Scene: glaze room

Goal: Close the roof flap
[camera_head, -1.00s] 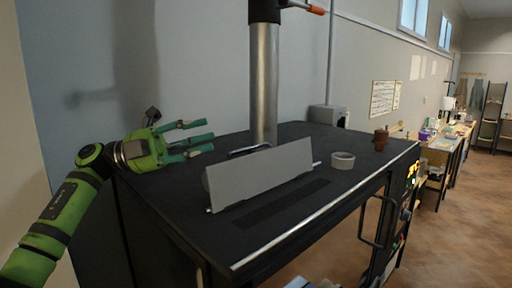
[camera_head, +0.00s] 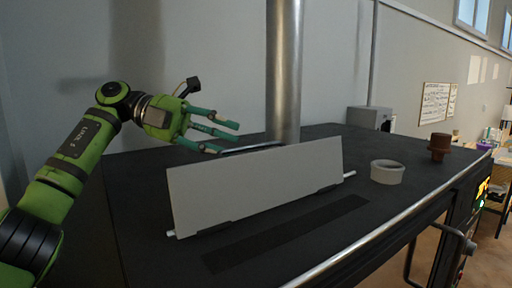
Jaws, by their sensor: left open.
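The roof flap (camera_head: 260,187) is a light grey rectangular plate on the black top of a kiln-like cabinet (camera_head: 400,222). It stands raised and tilted on a thin rod along its lower edge. A dark slot-like strip (camera_head: 285,235) lies bare on the top in front of it. My left gripper (camera_head: 228,137) has green-teal fingers, spread open and empty. In the picture it is above the flap's upper edge, toward its left part; I cannot tell whether it touches. A dark handle-like bar (camera_head: 252,148) shows just behind the upper edge. My right gripper is not in view.
A metal pipe (camera_head: 284,75) rises behind the flap. A pale ring-shaped roll (camera_head: 387,172) and a brown pot-like object (camera_head: 440,146) stand on the top at the right. A grey box (camera_head: 368,118) is by the wall. A metal rail (camera_head: 385,240) edges the front.

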